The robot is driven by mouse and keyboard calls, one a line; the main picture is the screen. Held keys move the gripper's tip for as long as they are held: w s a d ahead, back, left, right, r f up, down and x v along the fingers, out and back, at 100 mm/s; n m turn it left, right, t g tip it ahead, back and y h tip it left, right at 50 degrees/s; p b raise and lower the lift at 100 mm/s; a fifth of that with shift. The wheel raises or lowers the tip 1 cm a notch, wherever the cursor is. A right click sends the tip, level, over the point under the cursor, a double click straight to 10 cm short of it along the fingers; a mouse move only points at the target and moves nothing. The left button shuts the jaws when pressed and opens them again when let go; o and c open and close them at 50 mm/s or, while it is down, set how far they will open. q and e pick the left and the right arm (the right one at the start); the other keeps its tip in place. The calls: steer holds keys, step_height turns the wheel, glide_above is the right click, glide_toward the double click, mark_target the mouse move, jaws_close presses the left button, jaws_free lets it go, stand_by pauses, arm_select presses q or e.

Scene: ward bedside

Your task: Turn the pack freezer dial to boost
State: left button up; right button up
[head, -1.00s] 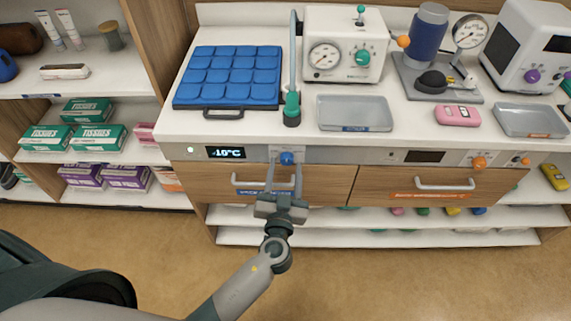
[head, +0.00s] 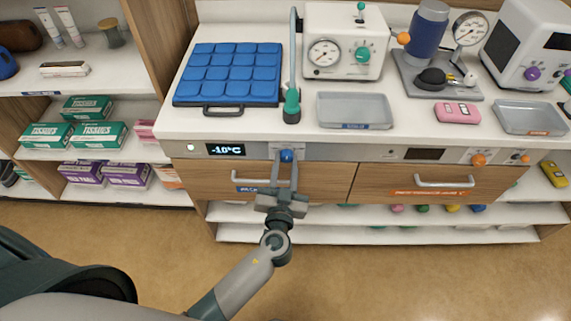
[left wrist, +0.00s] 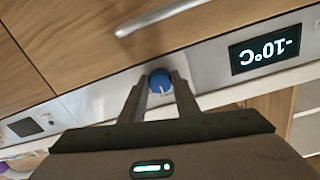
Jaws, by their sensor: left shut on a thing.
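The blue pack freezer dial (head: 286,156) sits on the grey panel strip above the left drawer. It also shows in the left wrist view (left wrist: 160,81), with a pale pointer mark on its face. The freezer display (head: 226,150) to its left reads -10°C, and it shows upside down in the left wrist view (left wrist: 265,48). My left gripper (head: 284,160) is at the dial, one finger on each side, shut on it. The markings around the dial are too small or covered to read. My right gripper is not in view.
The left drawer handle (head: 262,186) lies just below the dial, close to my gripper. The blue pad (head: 228,75) of packs, a grey tray (head: 355,110) and a dial box (head: 343,43) stand on the counter above. The floor in front is clear.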

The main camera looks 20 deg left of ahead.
arm_select(q)
steer(key=shift+m+b, duration=0.45)
steer(key=shift+m, duration=1.15)
steer(key=shift+r+m, duration=0.1)
steer(key=shift+m, duration=1.2)
steer(key=shift+r+m+g, duration=0.1)
steer(key=shift+m+g, duration=0.2)
steer(key=shift+m, duration=0.9)
steer(key=shift+m+p, duration=0.4)
steer(key=shift+m, duration=1.2)
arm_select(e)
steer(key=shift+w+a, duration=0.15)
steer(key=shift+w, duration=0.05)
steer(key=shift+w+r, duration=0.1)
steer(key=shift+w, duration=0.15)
arm_select(q)
steer(key=o, duration=1)
steer(key=shift+o, duration=0.2)
